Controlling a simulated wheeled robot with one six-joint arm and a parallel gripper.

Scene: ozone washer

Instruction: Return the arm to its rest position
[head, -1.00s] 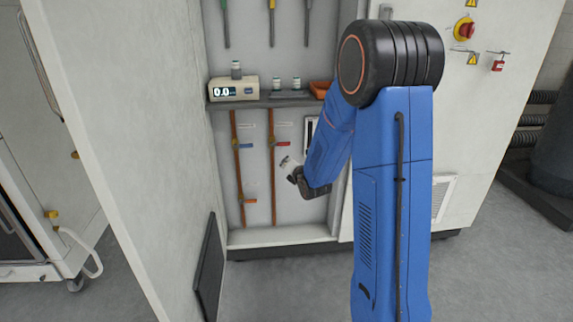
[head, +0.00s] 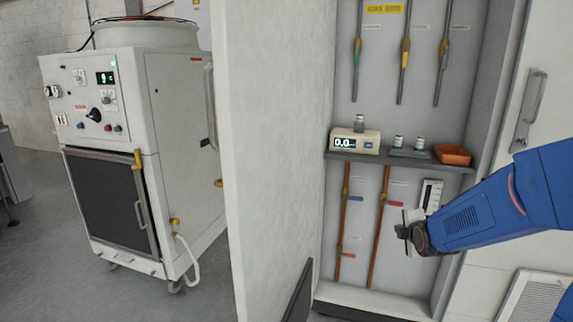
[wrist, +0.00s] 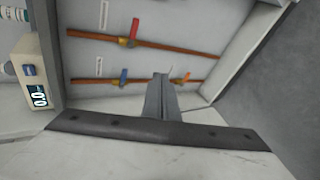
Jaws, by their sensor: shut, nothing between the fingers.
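My blue arm (head: 500,203) reaches in from the right in the head view. My gripper (head: 404,230) is at its left end, in front of the lower part of an open cabinet. In the wrist view the gripper's two grey fingers (wrist: 160,97) lie together, with nothing between them. In the head view the gripper appears below the shelf, to the right of the copper pipes and by a white gauge panel (head: 431,194). Its distance from the cabinet's back wall cannot be told.
The shelf (head: 345,155) carries a meter (head: 368,141) reading 0.0, small vials and an orange tray (head: 452,154). Copper pipes (head: 382,226) with coloured valve handles run below. The open door (head: 270,150) stands left. A white wheeled machine (head: 178,110) stands beyond it, with bare floor around.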

